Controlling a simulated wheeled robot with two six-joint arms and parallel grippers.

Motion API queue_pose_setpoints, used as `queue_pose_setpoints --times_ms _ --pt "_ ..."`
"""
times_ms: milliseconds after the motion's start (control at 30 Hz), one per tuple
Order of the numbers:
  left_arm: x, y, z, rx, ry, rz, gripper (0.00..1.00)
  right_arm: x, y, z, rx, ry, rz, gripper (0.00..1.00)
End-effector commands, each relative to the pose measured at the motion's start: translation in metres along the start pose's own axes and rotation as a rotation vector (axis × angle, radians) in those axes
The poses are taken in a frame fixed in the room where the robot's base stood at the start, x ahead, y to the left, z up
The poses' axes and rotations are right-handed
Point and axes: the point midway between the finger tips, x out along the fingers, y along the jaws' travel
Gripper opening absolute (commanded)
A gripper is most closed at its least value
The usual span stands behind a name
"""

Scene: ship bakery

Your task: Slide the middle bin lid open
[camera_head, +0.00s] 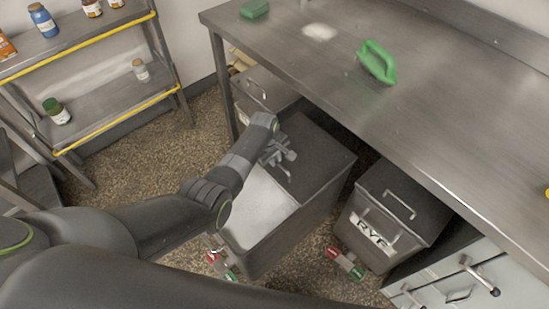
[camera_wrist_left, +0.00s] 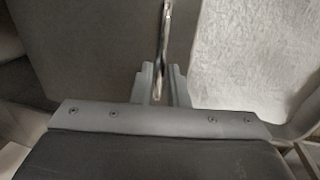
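The middle bin (camera_head: 285,240) stands partly under the steel table, with its near-left part uncovered and pale, flour-like contents (camera_head: 255,205) showing. Its dark grey lid (camera_head: 318,160) covers the far-right part. My left gripper (camera_head: 284,160) is over the lid. In the left wrist view, its two fingers (camera_wrist_left: 162,88) are close together on either side of the thin metal lid handle (camera_wrist_left: 166,35). The lid (camera_wrist_left: 95,50) lies left of the handle and the pale contents (camera_wrist_left: 245,50) lie right. My right gripper is not in view.
A bin marked RYE (camera_head: 375,235) stands to the right, its lid closed. Another bin (camera_head: 262,90) stands behind, under the steel table (camera_head: 440,120). A shelf rack (camera_head: 100,100) stands left, with open floor between.

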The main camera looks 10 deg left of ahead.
Motion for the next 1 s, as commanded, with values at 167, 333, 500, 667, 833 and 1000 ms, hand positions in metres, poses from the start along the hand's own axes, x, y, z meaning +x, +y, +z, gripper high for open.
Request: queue_pose_setpoints --times_ms 167,333,500,667,833,1000 --pt "0.0 0.0 0.0 0.0 -0.001 -0.001 0.33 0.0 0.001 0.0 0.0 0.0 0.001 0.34" --pt "0.0 0.0 0.0 0.0 -0.001 0.0 0.33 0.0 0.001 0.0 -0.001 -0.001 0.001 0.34" --pt "-0.005 0.0 0.0 0.0 0.0 0.001 0.33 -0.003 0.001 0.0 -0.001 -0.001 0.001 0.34" --pt "-0.023 0.001 0.0 0.0 0.0 0.002 0.33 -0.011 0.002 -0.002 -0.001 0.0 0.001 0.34" --pt "-0.05 0.001 0.0 -0.001 0.0 0.002 0.33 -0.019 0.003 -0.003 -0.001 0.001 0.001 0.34" --pt "-0.08 0.001 0.0 0.0 0.0 0.003 0.33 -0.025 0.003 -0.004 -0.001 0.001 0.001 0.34"
